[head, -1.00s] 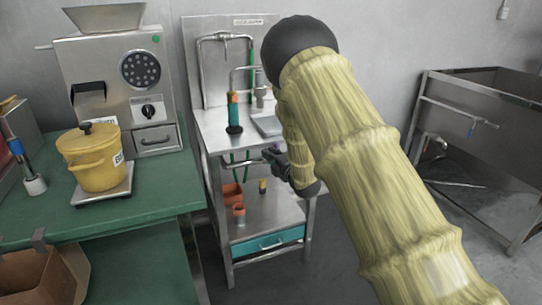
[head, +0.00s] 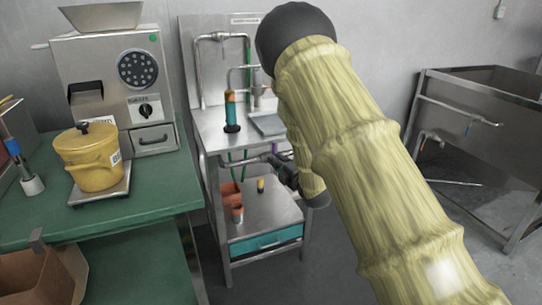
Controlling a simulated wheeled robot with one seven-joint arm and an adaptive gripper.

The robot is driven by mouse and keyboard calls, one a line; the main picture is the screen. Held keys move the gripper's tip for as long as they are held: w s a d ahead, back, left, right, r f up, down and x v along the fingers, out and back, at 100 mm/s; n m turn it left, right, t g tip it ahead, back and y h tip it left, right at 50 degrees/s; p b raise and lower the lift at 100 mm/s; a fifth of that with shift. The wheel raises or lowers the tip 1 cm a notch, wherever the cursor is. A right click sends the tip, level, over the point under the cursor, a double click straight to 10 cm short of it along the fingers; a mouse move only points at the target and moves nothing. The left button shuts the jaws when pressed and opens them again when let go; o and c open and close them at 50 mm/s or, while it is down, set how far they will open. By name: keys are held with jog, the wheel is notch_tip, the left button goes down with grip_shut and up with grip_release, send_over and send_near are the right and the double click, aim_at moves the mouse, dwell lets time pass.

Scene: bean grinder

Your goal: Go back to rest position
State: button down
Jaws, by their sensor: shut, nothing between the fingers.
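My arm, in a yellow ribbed cover with a black rounded elbow, rises across the right half of the head view. My gripper (head: 280,170) shows small and dark beside the arm, in front of the steel sink stand (head: 212,135). It is shut and empty, and part of it is hidden behind the arm cover. A steel grinder (head: 115,80) stands on the green table at the left. A yellow lidded pot (head: 90,160) sits on a small scale (head: 112,190) in front of it.
The green table (head: 150,205) has free room at its right front. A brown box (head: 35,275) is at the lower left. Orange cups (head: 231,194) stand on the stand's lower shelf, above a teal drawer (head: 262,242). A large steel basin (head: 480,105) is at the right.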

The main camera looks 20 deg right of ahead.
jog(key=v, duration=0.6)
jog(key=s+f+m+g+h, duration=0.25)
jog(key=s+f+m, duration=0.35)
jog(key=f, duration=0.5)
jog(key=s+f+m+g+h, duration=0.1)
jog(key=s+f+m+g, duration=0.2)
jog(key=s+f, duration=0.6)
jog(key=s+a+f+m+g, duration=0.2)
jog(key=s+f+m+g, duration=0.2)
jog(key=s+f, duration=0.6)
jog(key=s+a+f+m+g, duration=0.2)
jog(key=s+f+m+g, duration=0.2)
jog(key=s+f, duration=0.55)
jog(key=s+a+m+g, duration=0.3)
jog(key=s+m+g, duration=0.15)
jog(key=s, duration=1.25)
notch_tip(320, 180, up, 19)
jog(key=p, duration=1.9)
jog(key=shift+s+t, duration=0.3)
jog(key=shift+s, duration=0.1)
jog(key=shift+m, duration=0.25)
